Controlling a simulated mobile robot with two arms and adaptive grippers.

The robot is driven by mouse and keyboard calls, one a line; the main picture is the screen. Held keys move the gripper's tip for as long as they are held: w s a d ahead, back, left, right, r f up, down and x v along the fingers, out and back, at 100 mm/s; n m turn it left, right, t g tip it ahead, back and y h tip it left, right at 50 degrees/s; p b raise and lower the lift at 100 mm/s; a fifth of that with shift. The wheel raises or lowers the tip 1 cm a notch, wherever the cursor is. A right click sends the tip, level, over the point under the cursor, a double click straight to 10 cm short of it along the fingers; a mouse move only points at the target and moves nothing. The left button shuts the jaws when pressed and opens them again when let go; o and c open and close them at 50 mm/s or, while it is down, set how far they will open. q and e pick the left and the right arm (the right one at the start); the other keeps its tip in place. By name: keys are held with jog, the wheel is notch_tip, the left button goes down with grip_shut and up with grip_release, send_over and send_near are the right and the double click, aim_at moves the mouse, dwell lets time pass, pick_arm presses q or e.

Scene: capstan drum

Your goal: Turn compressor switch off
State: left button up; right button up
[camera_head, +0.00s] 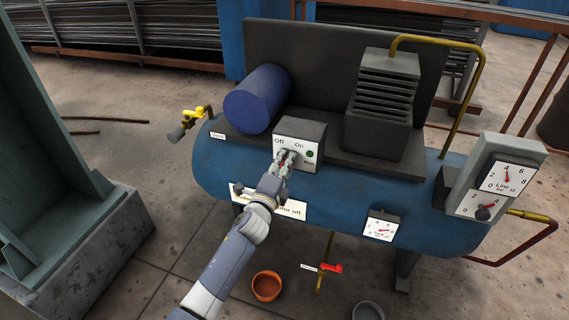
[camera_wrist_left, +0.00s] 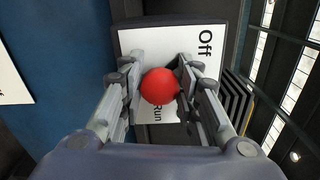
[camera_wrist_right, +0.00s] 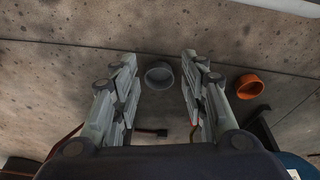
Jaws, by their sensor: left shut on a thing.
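The compressor's switch box (camera_head: 305,128) stands on the blue tank (camera_head: 215,170). Its white face reads Off, On and Run, with a green lamp (camera_head: 309,154) beside Run. My left gripper (camera_head: 285,157) is at the left part of this face, under the word Off. In the left wrist view, a red ball-shaped knob (camera_wrist_left: 158,86) sits between the fingers, and the gripper is shut on it. The fingers hide most of the knob in the head view. My right gripper (camera_wrist_right: 159,62) is open and empty, pointing at the floor.
A blue motor (camera_head: 257,98) and a finned dark block (camera_head: 383,105) flank the box. A yellow-handled valve (camera_head: 193,114) is at the tank's left end. An orange pot (camera_head: 267,286) and grey pot (camera_head: 367,311) stand on the floor.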

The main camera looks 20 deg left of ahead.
pick_arm(q)
jog(key=shift+n, duration=0.6)
pick_arm(e)
jog(key=shift+f, duration=0.25)
jog(key=shift+w+f, duration=0.2)
pick_arm(q)
jog(key=o, duration=0.8)
jog(key=shift+o, duration=1.3)
pick_arm(e)
jog(key=shift+s, duration=0.35)
